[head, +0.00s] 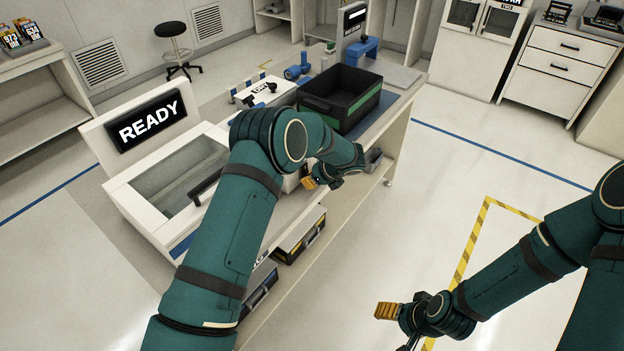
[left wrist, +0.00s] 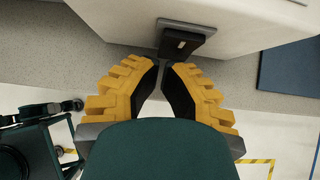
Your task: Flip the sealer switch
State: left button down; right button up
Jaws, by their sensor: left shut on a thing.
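The sealer is a white machine (head: 128,178) at the left of the bench, with a glass lid and a black display reading READY. In the left wrist view its switch (left wrist: 187,42) is a dark plate with a small lever on a pale side face. My left gripper (left wrist: 171,66) has its yellow-padded fingertips close together at the switch, shut on its lever; the fingers partly hide it. In the head view my left gripper (head: 309,180) is at the machine's near right side, and my arm hides the switch. My right gripper (head: 388,311) hangs over the floor, its jaw opening unclear.
A black crate with a green band (head: 340,98) stands on the bench to the right of the sealer. Dark cases (head: 300,238) lie on the shelf below. A white drawer cabinet (head: 565,65) stands at the back right. The floor at the right is clear, with yellow-black tape.

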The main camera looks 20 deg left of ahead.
pick_arm(q)
jog(key=shift+w+a+f+b, duration=0.15)
jog(key=shift+a+f+b, duration=0.2)
jog(key=shift+b, duration=0.25)
jog(key=shift+r, duration=0.2)
jog(key=shift+r+p, duration=0.1)
jog(key=shift+p, duration=0.2)
jog(key=shift+r+p, duration=0.35)
jog(key=shift+r, duration=0.35)
jog(key=shift+d+f, duration=0.1)
jog(key=shift+d, duration=0.2)
jog(key=s+d+r, duration=0.4)
jog(key=d+r, duration=0.2)
jog(key=d, duration=0.4)
jog(key=shift+d, duration=0.4)
